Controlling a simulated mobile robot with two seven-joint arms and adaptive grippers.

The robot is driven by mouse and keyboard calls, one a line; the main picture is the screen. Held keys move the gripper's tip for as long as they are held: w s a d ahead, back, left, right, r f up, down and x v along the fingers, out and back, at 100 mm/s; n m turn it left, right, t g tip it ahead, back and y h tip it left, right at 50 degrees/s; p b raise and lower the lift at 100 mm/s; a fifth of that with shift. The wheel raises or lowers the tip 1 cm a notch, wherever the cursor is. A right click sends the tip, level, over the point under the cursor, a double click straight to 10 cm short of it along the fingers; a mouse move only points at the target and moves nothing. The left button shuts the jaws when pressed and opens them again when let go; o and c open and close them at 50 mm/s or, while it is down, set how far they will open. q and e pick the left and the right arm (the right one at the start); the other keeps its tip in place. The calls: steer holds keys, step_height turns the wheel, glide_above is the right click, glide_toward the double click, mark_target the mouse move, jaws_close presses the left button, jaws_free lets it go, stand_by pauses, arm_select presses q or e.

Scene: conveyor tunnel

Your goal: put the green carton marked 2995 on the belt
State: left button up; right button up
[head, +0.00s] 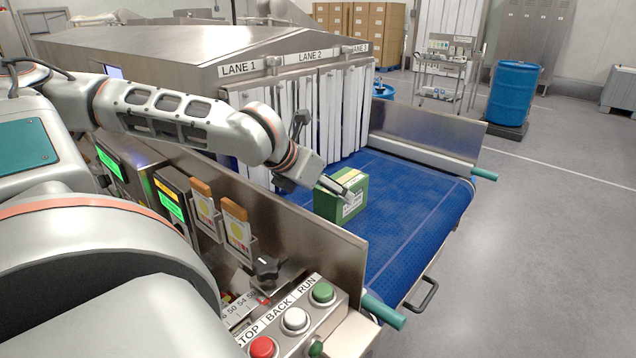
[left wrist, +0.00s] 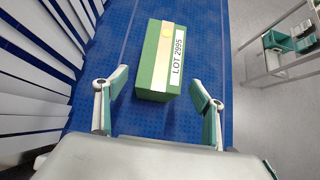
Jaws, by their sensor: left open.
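The green carton (head: 326,204) stands on the blue belt (head: 405,215), near the belt's near side, in front of the strip curtain. In the left wrist view the carton (left wrist: 160,72) shows a label reading LOT 2995 and a pale yellow stripe on top. My left gripper (head: 345,188) is at the carton in the head view. In the left wrist view my left gripper (left wrist: 160,92) is open, its two fingers apart on either side just short of the carton, with belt showing between them and it. My right gripper is not in view.
White strip curtains (head: 340,110) hang under the LANE signs at the tunnel mouth. Steel side walls (head: 420,130) flank the belt. A control box with STOP, BACK and RUN buttons (head: 295,320) is at the front. The belt right of the carton is clear. A blue drum (head: 513,92) stands beyond.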

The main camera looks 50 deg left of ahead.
arm_select(q)
steer(key=shift+v, duration=1.85)
